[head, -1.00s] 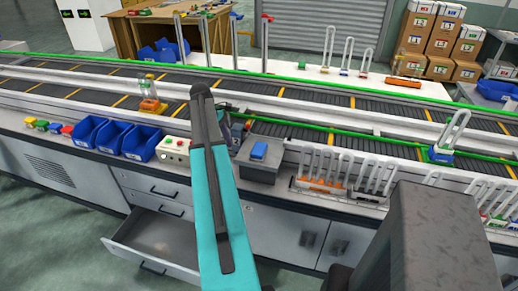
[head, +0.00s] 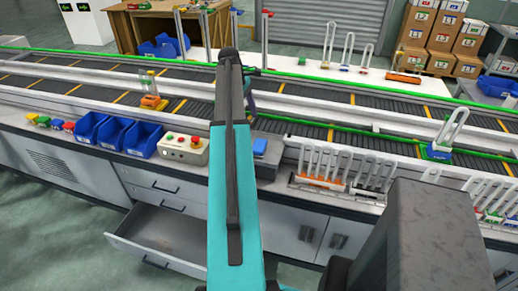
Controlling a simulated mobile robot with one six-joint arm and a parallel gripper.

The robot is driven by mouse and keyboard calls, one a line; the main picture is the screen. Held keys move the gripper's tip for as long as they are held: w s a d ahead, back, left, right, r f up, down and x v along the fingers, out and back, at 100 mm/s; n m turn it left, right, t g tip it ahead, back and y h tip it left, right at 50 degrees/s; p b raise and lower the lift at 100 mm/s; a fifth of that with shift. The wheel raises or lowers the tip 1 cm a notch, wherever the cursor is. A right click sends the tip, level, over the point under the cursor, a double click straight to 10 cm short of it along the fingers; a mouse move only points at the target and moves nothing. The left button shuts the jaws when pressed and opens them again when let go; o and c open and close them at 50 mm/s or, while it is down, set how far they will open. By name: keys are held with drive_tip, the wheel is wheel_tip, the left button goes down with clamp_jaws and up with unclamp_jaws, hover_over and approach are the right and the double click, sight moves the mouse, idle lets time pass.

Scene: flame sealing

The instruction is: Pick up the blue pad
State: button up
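A small blue pad (head: 260,147) lies on top of a grey box at the front edge of the workbench, just right of my teal arm. My arm reaches forward and up over the bench. Only small dark parts of its far end show behind the dark arm link, above and beyond the pad. The gripper's fingers are hidden or too small to make out, so I cannot see whether they are open or hold anything.
The grey box (head: 267,168) stands between a control box with buttons (head: 183,148) and racks of clear loops (head: 325,163). Blue bins (head: 142,139) stand left. Conveyors run behind. An open drawer (head: 160,238) juts out below the bench.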

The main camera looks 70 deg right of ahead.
drive_tip(key=p, duration=0.2)
hover_over(258, 145)
drive_tip(key=w, duration=0.2)
drive_tip(key=shift+w+f+x, duration=0.1)
drive_tip(key=shift+w+x, duration=0.15)
drive_tip(key=shift+x, duration=1)
drive_tip(key=shift+w+f+x, duration=0.1)
drive_tip(key=shift+w+x, duration=0.2)
drive_tip(key=shift+x, duration=0.9)
drive_tip(key=shift+w+f+x, duration=0.1)
drive_tip(key=shift+w+x, duration=0.15)
drive_tip(key=shift+x, duration=1)
drive_tip(key=shift+p+x, duration=0.95)
drive_tip(key=shift+x, duration=0.35)
drive_tip(key=shift+p+x, duration=0.35)
drive_tip(key=shift+x, duration=0.85)
drive_tip(key=c, duration=0.7)
